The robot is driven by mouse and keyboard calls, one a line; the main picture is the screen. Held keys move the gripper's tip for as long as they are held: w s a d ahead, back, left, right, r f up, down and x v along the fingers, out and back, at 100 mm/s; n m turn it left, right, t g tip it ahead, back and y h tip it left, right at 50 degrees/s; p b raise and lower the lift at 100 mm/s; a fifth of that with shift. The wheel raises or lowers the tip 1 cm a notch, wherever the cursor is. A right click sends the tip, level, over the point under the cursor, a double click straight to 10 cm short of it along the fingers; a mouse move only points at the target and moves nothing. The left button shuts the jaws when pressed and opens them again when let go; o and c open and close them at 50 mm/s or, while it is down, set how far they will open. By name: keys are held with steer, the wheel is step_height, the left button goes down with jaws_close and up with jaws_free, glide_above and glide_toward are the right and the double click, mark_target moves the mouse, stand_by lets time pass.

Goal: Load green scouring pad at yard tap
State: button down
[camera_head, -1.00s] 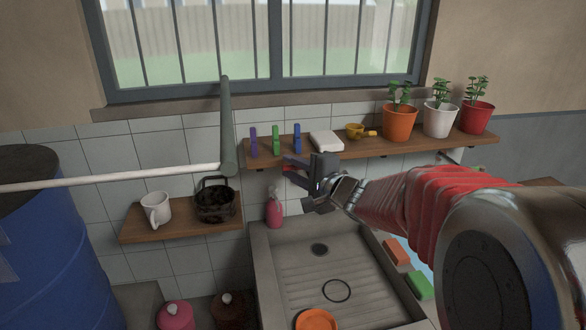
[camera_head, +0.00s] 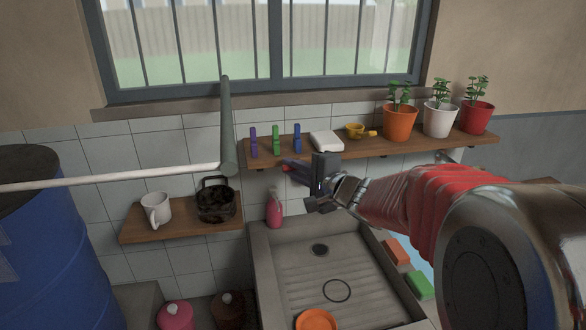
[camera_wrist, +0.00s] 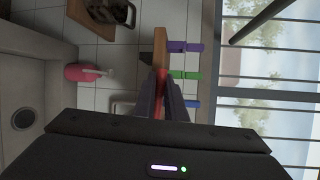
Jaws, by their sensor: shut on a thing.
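A green scouring pad (camera_head: 420,285) lies to the right of the sink, beside an orange sponge (camera_head: 397,252). My gripper (camera_head: 292,168) is far from the pad, above the back of the sink and just below the front edge of the wall shelf. In the wrist view, my gripper (camera_wrist: 160,82) is shut on a slim red object (camera_wrist: 162,76). The fingers hide most of it, so its full shape cannot be told. The pad does not show in the wrist view.
The wooden shelf (camera_head: 370,148) holds purple, green and blue pegs (camera_head: 297,138), a white block (camera_head: 326,141), a yellow scoop and potted plants. The stone sink (camera_head: 290,285) has an orange bowl (camera_head: 317,320). A pink bottle (camera_head: 274,211) stands behind it. A pole (camera_head: 228,130) rises left.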

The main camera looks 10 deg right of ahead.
steer(key=shift+s+d+f+n+g+y, duration=0.1)
steer(key=shift+s+n+g+y, duration=0.35)
steer(key=shift+n+g+y, duration=0.4)
steer(key=shift+s+d+f+n+g+y, duration=0.1)
steer(key=shift+s+n+g+y, duration=0.3)
steer(key=shift+n+y, duration=0.45)
steer(key=c, duration=1.8)
jaws_free()
steer(key=shift+r, duration=0.1)
steer(key=v, duration=1.3)
steer(key=shift+s+d+f, duration=0.2)
steer(key=shift+s+d, duration=0.05)
steer(key=shift+d, duration=0.05)
steer(key=shift+m, duration=0.3)
